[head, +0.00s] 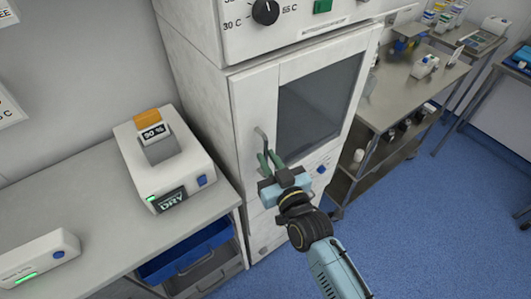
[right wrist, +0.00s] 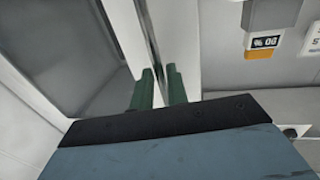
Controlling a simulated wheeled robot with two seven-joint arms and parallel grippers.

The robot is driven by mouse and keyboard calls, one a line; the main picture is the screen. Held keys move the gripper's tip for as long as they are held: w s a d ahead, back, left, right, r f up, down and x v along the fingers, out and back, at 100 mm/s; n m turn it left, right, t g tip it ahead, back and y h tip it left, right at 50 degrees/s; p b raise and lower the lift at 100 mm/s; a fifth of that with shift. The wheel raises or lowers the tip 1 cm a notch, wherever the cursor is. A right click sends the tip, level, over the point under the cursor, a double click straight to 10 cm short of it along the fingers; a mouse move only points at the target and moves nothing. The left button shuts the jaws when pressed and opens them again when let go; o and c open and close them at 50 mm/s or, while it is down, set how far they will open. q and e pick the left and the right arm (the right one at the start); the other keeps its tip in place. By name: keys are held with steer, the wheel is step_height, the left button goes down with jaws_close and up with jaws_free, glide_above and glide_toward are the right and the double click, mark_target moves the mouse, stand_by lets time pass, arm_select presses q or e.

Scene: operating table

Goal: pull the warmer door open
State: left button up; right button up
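The warmer is a tall white cabinet, and its door (head: 254,105) has a dark window (head: 318,100). The door looks shut or nearly so; I cannot tell if there is a small gap. A grey upright handle (head: 261,138) is on the door's left part. My right gripper (head: 270,160) is at the handle's lower part, its green fingers on either side of it. In the right wrist view the fingers (right wrist: 160,88) stand close together with a narrow bar running down between them. The contact itself is partly hidden. My left gripper is in neither view.
A bench on the left holds a white device (head: 168,165) with an orange top and another white unit (head: 40,258). A blue bin (head: 185,250) is under the bench. A steel cart (head: 415,85) stands right of the warmer. Blue floor (head: 430,220) is clear at the front right.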

steer(key=shift+x, duration=1.1)
jaws_close()
steer(key=shift+s+d, duration=0.1)
